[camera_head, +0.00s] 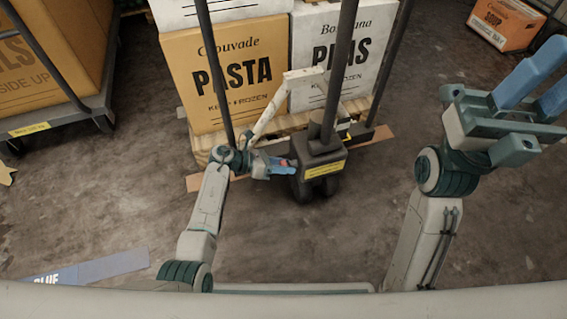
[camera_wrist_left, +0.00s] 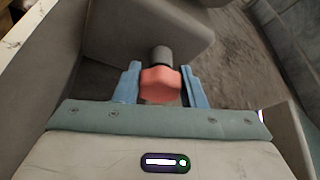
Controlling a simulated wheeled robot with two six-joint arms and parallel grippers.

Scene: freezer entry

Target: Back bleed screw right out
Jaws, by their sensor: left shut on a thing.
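The bleed screw has a red knob-like head (camera_wrist_left: 160,84) on a grey cylindrical stem (camera_wrist_left: 160,57). It comes out of a dark grey housing (camera_wrist_left: 115,30) in the left wrist view. My left gripper (camera_wrist_left: 160,88) has its blue fingers on both sides of the red head and is shut on it. In the head view the left gripper (camera_head: 283,164) is at the side of the pallet jack's dark pump body (camera_head: 318,152), with a bit of red between its fingers. My right gripper (camera_head: 535,85) is raised at the right, its blue fingers apart and empty.
The pallet jack carries a wooden pallet (camera_head: 205,145) with a PASTA box (camera_head: 222,80) and a PEAS-like white box (camera_head: 335,60). A cart (camera_head: 55,130) with a large box stands at the left. An orange SOUP box (camera_head: 500,27) is far right.

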